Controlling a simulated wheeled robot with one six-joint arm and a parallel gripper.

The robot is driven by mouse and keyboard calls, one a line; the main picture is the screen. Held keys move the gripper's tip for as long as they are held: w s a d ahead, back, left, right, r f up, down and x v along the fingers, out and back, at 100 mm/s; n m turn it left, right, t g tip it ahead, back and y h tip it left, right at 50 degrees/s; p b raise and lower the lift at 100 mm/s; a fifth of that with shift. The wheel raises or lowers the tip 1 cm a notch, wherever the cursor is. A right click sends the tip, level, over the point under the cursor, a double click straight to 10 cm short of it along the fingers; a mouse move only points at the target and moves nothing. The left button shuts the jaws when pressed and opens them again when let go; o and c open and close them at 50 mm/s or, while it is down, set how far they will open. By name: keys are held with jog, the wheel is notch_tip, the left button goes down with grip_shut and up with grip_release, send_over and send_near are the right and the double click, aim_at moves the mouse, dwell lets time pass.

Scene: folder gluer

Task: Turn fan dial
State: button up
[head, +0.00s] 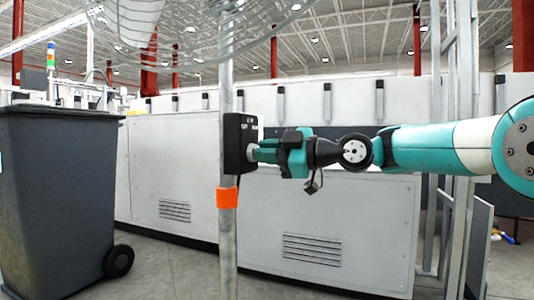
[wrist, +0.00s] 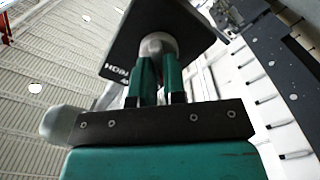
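The fan's black control box (head: 233,143) is fixed to a grey upright pole (head: 228,262). White lettering shows on its face, and the box also appears in the wrist view (wrist: 128,40). A rounded grey dial (wrist: 158,44) sticks out of the box face. My gripper (head: 262,152) reaches in from the right, level with the box. In the wrist view my gripper's teal fingers (wrist: 159,66) are close together, with their tips at the dial and seeming to hold it. The fingers cover part of the dial, and its pointer setting cannot be seen.
The fan's wire cage (head: 205,30) is above the box. An orange band (head: 227,197) circles the pole below it. A dark wheeled bin (head: 55,190) stands at left. A long white machine (head: 330,225) runs behind. A grey metal frame (head: 452,130) stands at right.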

jog(key=o, duration=0.4)
jog(key=shift+o, duration=0.2)
jog(key=shift+d, duration=0.1)
jog(key=p+v, duration=0.2)
jog(key=v, duration=1.5)
jog(key=shift+d+p, duration=0.15)
jog(key=shift+p, duration=0.25)
jog(key=shift+s, duration=0.1)
